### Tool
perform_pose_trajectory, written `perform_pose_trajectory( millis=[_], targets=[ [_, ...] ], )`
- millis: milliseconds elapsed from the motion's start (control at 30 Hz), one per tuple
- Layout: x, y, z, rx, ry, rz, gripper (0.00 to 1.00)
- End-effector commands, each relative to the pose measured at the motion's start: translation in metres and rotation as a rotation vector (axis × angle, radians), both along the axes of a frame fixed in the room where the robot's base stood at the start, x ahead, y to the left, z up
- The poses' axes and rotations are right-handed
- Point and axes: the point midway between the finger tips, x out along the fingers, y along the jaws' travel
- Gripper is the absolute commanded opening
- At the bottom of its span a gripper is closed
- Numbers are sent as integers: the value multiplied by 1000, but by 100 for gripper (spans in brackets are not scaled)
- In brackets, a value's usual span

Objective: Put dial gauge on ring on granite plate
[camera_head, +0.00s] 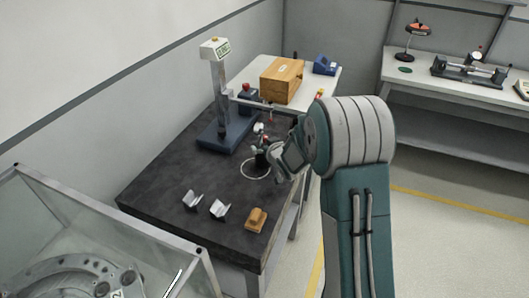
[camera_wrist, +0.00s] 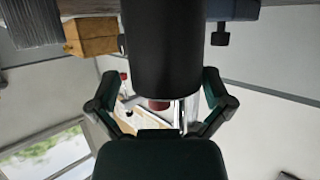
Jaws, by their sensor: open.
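The dark granite plate (camera_head: 160,180) fills the middle of the head view. A thin white ring (camera_head: 245,176) is marked on it near the right edge. A small dark upright thing with white and red parts (camera_head: 260,142), which looks like the dial gauge, stands at the back of the ring, partly hidden by my gripper. Whether its foot is inside the ring is unclear. My gripper (camera_head: 276,157) is beside it, low over the plate. In the wrist view my gripper (camera_wrist: 160,103) is open, with a dark cylinder (camera_wrist: 165,45) between or beyond its fingers; contact cannot be told.
Two metal V-blocks (camera_head: 192,200) and a wooden block (camera_head: 256,219) lie in front. A wooden box (camera_head: 281,80) sits on the white table behind. Open plate lies left of the ring.

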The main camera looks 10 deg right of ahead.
Motion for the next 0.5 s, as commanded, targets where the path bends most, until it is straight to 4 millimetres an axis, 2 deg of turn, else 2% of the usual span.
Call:
perform_pose_trajectory(
  millis=[100, 133, 167, 200, 267, 300, 500],
  targets=[
    [0, 1, 0, -1, 0, 0, 100],
    [0, 1, 0, 0, 0, 0, 96],
    [0, 0, 0, 0, 0, 1, 82],
    [0, 0, 0, 0, 0, 1, 64],
    [0, 0, 0, 0, 0, 1, 38],
    [0, 0, 0, 0, 1, 1, 20],
    [0, -1, 1, 1, -1, 1, 19]
  ],
)
